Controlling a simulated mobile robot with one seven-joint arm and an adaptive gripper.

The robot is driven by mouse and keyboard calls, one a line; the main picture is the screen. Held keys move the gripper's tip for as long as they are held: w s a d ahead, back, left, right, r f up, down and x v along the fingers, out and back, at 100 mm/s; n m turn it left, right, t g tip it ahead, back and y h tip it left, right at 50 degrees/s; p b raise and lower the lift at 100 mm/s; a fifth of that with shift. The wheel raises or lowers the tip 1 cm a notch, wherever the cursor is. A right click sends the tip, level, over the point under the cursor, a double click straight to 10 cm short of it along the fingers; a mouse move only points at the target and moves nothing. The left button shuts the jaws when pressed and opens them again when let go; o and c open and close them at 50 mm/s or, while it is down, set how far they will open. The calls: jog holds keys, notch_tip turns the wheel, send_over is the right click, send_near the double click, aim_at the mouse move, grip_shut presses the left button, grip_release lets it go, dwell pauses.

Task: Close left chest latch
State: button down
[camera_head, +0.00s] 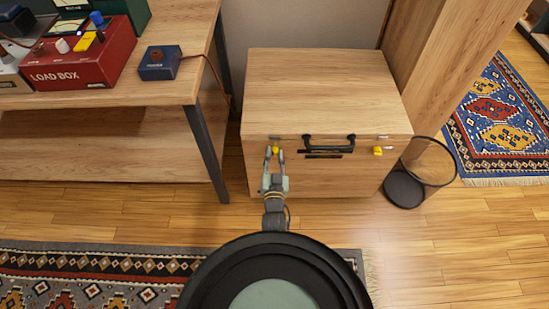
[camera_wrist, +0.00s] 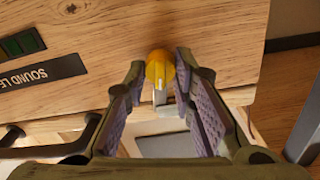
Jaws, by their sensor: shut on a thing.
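The wooden chest (camera_head: 315,85) stands against the wall with its lid down. Its left latch (camera_head: 275,150) has a yellow knob on the front, near the lid seam. My gripper (camera_head: 274,155) is at this latch, one finger on each side of the knob. In the wrist view, the yellow knob (camera_wrist: 158,70) and its metal stem sit between the fingertips of my gripper (camera_wrist: 159,66), which is shut on the latch. The right latch (camera_head: 377,151), also yellow, is free. A black handle (camera_head: 329,146) lies between the latches.
A wooden bench (camera_head: 120,98) with a red load box (camera_head: 82,65) and a small blue box (camera_head: 160,63) stands at left. A patterned rug (camera_head: 100,270) lies in front.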

jog(key=shift+w+a+r+n+b, duration=0.1)
jog(key=shift+n+b, duration=0.2)
jog(key=shift+n, duration=0.8)
jog(key=c, duration=1.4)
grip_release()
jog(key=shift+o, duration=0.2)
